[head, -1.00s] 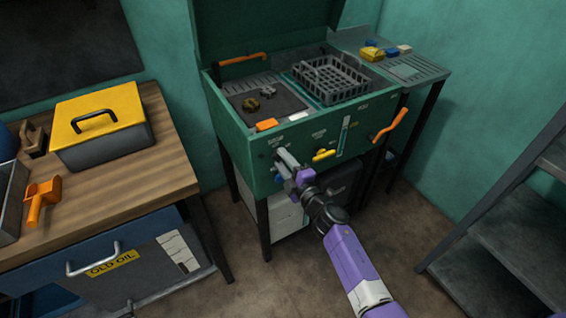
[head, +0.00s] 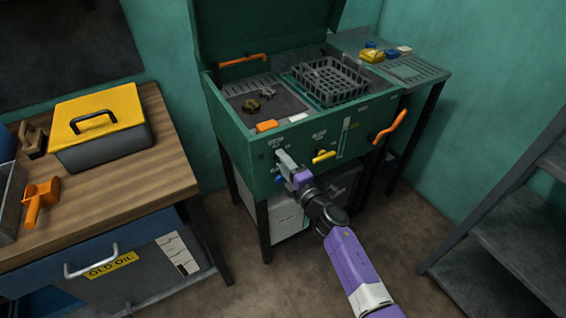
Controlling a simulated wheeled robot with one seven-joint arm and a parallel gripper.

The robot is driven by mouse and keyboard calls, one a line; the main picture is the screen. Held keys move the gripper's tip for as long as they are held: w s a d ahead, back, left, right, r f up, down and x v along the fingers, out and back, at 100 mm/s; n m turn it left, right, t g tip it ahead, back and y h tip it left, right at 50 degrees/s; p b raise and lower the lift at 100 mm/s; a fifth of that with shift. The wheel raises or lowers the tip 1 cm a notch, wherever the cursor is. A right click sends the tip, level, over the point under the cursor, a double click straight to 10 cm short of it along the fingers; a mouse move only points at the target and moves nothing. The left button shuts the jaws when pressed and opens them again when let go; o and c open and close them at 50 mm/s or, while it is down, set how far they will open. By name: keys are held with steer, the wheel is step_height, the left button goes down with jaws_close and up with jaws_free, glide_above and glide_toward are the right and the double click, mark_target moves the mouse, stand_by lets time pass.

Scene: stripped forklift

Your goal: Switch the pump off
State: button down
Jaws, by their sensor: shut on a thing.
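The green parts washer (head: 240,140) stands against the wall with its lid raised. Its front panel carries a row of labelled controls; the labels are too small to read. My gripper (head: 284,158) is at the left part of this panel, shut on a small control there, which I take as the pump switch. My fingers and wrist hide most of it, so its setting cannot be told. A yellow handle (head: 323,156) sits just right of my gripper, apart from it.
An orange lever (head: 390,126) sticks out at the panel's right. A basket (head: 330,80) stands in the washer. A wooden bench (head: 120,190) with a yellow-lidded toolbox (head: 98,112) is at left, and grey steps (head: 520,220) at right. Floor between is clear.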

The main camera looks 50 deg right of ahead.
steer(key=c, duration=0.9)
jaws_free()
steer(key=v, duration=0.7)
steer(key=shift+s+a, duration=0.2)
steer(key=shift+s, duration=0.2)
steer(key=shift+s+a+r+m+g+y, duration=0.65)
steer(key=shift+s+a+r+m, duration=1.55)
steer(key=shift+s+a, duration=2.4)
steer(key=shift+s+a+r+m+g+y, duration=0.2)
steer(key=shift+s+a+r+m+y, duration=1.05)
steer(key=shift+s+a+m, duration=3.3)
steer(key=shift+s+a+r+m+g+y, duration=0.6)
steer(key=shift+s+a+r, duration=1.6)
steer(key=shift+s, duration=4.8)
